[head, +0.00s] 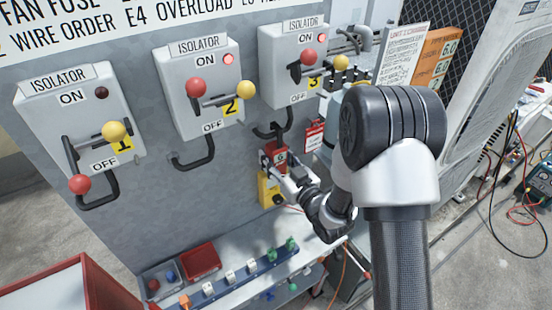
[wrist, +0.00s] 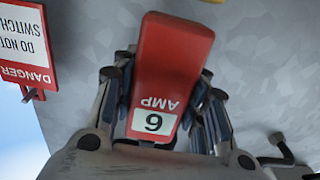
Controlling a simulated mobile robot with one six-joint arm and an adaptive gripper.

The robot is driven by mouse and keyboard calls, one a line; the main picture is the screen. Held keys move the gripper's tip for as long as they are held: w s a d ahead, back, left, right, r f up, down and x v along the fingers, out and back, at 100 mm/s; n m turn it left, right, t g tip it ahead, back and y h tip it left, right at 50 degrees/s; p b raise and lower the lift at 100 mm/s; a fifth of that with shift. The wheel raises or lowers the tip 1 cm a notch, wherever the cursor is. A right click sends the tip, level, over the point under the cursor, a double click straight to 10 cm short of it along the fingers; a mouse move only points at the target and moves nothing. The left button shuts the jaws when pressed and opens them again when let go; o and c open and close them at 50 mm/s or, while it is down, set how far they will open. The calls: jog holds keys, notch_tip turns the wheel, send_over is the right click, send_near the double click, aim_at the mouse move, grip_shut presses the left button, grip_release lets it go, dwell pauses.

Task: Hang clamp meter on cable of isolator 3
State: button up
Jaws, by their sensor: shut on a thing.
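The clamp meter (head: 272,157) appears as a red body with a white label, in front of the grey panel below isolator 3. In the wrist view the red body (wrist: 172,60) reads "6 AMP" upside down. My gripper (head: 284,172) is shut on it, with a finger on each side (wrist: 164,100). The black cable (head: 277,132) of isolator 3 (head: 290,85) loops just above the meter. The meter's clamp end cannot be made out, so I cannot tell whether it touches the cable.
A yellow box (head: 268,192) is directly below the meter. A red danger tag (head: 314,136) hangs to the right. Isolator 2 (head: 200,95) and isolator 1 (head: 75,115) are to the left. A shelf (head: 240,268) with a red tray (head: 200,262) lies below.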

jog(key=shift+f, duration=0.1)
dwell(0.3)
jog(key=o, duration=1.4)
jog(key=v, duration=1.2)
jog(key=s+d+r+m+g+h+b, duration=0.1)
jog(key=d+r+g+h, duration=0.15)
jog(key=d+h, duration=0.25)
jog(key=s+d+r+m+g+h, duration=0.1)
jog(key=d+r+m+g+h, duration=0.1)
jog(key=d+r+h, duration=0.3)
jog(key=s+r+m+g+b, duration=0.1)
jog(key=s+g, duration=0.4)
jog(key=s, duration=1.7)
jog(key=r+m, duration=0.1)
jog(key=m, duration=0.1)
jog(key=shift+s+r+m+g, duration=0.25)
jog(key=shift+s+m+g, duration=0.1)
jog(key=shift+m, duration=0.05)
